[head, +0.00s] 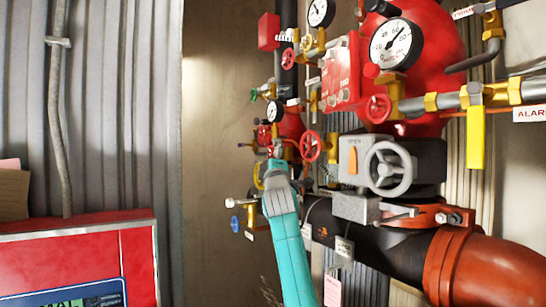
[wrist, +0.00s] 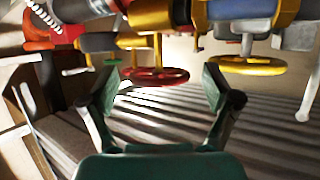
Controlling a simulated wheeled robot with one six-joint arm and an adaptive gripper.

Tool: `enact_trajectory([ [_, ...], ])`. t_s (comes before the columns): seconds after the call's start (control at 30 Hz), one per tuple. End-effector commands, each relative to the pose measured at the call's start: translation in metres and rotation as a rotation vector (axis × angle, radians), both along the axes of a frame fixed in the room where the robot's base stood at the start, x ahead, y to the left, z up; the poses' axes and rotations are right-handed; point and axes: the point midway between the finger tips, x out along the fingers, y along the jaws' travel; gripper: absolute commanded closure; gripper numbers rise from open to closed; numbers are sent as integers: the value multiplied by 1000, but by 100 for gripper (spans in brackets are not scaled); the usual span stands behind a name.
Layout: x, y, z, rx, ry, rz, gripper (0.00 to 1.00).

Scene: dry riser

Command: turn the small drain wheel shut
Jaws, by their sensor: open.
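In the wrist view, a small red handwheel (wrist: 155,77) on a brass valve shows beyond and between my fingertips, with clear space on both sides. A yellow handwheel (wrist: 240,66) shows to its right, past the right finger. I cannot tell from any label which wheel is the drain wheel. My gripper (wrist: 161,86) is open and empty. In the head view, my gripper (head: 276,163) is among the small valves left of the big pipework, and its fingertips are hard to make out. A yellow wheel (head: 259,176) there is partly hidden by it.
A red handwheel (head: 310,146) and a large grey handwheel (head: 388,169) are right of my gripper. A blue handwheel (head: 235,224) is lower left. Pipes and gauges (head: 396,44) crowd the right. The bare wall panel (head: 215,100) on the left is clear.

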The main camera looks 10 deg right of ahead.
Motion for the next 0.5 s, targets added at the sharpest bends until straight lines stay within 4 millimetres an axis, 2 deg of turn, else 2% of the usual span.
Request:
enact_trajectory([
  [0.43,7,-1,3,0,0,0,12],
  [0.47,7,-1,3,0,0,0,17],
  [0.5,7,-1,3,0,0,0,27],
])
